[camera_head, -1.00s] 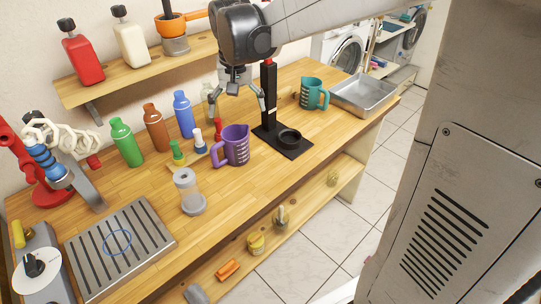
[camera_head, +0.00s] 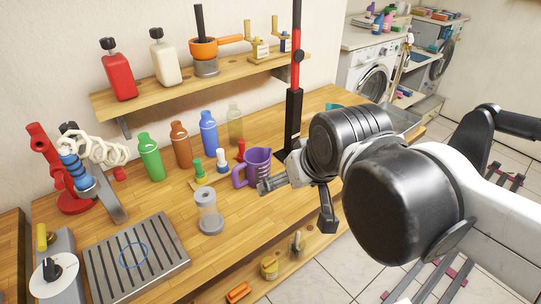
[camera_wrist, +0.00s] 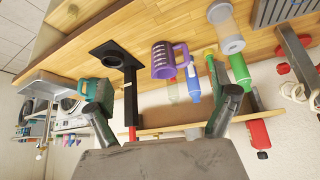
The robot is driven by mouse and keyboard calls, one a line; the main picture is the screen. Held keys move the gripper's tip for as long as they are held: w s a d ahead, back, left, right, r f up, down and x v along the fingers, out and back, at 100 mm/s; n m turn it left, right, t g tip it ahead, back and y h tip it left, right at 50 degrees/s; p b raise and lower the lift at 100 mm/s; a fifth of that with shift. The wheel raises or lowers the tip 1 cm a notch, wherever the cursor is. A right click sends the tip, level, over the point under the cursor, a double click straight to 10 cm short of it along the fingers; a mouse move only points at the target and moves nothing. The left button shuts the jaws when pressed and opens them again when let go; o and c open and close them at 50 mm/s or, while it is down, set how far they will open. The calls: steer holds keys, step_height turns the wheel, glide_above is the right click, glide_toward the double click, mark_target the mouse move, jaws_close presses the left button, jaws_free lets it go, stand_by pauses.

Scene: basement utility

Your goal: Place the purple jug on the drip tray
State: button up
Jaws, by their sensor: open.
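The purple jug (camera_head: 258,160) stands upright on the wooden counter, its handle on the left in the head view. In the wrist view the jug (camera_wrist: 162,62) shows beyond the fingers, apart from them. My gripper (camera_head: 298,200) is open and empty, in front of and to the right of the jug in the head view; one fingertip overlaps the jug's lower edge in the picture. Both fingers spread wide in the wrist view (camera_wrist: 160,105). The grooved metal drip tray (camera_head: 160,262), with a blue ring on its bare top, lies at the counter's front left. Part of it shows in the wrist view (camera_wrist: 272,12).
A clear cylinder (camera_head: 209,215) stands between tray and jug. Green, brown and blue bottles (camera_head: 181,146) line the back. A black stand with a red-topped post (camera_head: 294,105) rises right of the jug. A coiled-hose fixture (camera_head: 75,170) is at left, a shelf above.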

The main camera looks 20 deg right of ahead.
steer(key=shift+s+f, duration=0.35)
steer(key=shift+s, duration=0.3)
steer(key=shift+c, duration=0.6)
steer(key=shift+t, duration=0.3)
steer(key=c, duration=1.5)
